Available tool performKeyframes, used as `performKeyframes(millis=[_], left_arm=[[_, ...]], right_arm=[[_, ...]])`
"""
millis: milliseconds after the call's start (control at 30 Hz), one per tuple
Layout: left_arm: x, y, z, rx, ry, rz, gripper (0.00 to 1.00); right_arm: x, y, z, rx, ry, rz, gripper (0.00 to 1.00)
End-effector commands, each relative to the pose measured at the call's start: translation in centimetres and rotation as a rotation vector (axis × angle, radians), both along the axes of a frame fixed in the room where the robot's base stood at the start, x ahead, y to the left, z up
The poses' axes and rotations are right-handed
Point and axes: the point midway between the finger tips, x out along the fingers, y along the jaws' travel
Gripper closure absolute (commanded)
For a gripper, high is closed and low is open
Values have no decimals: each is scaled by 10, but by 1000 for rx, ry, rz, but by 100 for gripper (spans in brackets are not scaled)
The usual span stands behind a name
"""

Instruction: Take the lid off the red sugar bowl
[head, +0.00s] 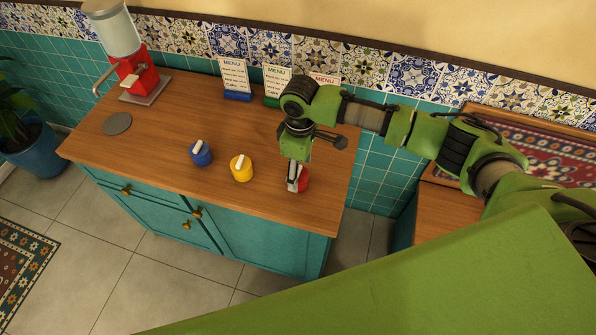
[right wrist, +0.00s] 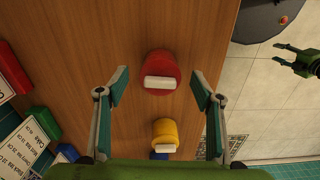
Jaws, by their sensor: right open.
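The red sugar bowl (head: 303,181) stands near the counter's right front edge, its lid on, with a white bar handle on top; it also shows in the right wrist view (right wrist: 161,67). My right gripper (head: 297,166) is above it, pointing down and partly hiding it in the head view. In the right wrist view its fingers (right wrist: 160,78) are wide apart, one to each side of the bowl, with gaps between them and the bowl. My left gripper (right wrist: 284,60) shows small at the right edge of the right wrist view, its fingers apart, away from the bowl.
A yellow bowl (head: 241,169) and a blue bowl (head: 200,154) with white handles stand left of the red one. Menu cards (head: 235,79) line the back. A red dispenser (head: 136,75) and a grey disc (head: 117,124) are at the left. The counter's front edge is close.

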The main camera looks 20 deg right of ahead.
Motion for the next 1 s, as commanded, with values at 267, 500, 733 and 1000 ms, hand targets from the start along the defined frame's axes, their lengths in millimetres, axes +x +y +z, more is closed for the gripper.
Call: performKeyframes(millis=[267,500,733,1000], left_arm=[[0,0,0,0,0,0,60],[0,0,0,0,0,0,60],[0,0,-2,0,0,1,60],[0,0,-16,0,1,1,60]], right_arm=[[0,0,0,0,0,0,68],[0,0,0,0,0,0,76],[0,1,3,1,-1,1,76],[1,2,32,3,-4,2,76]])
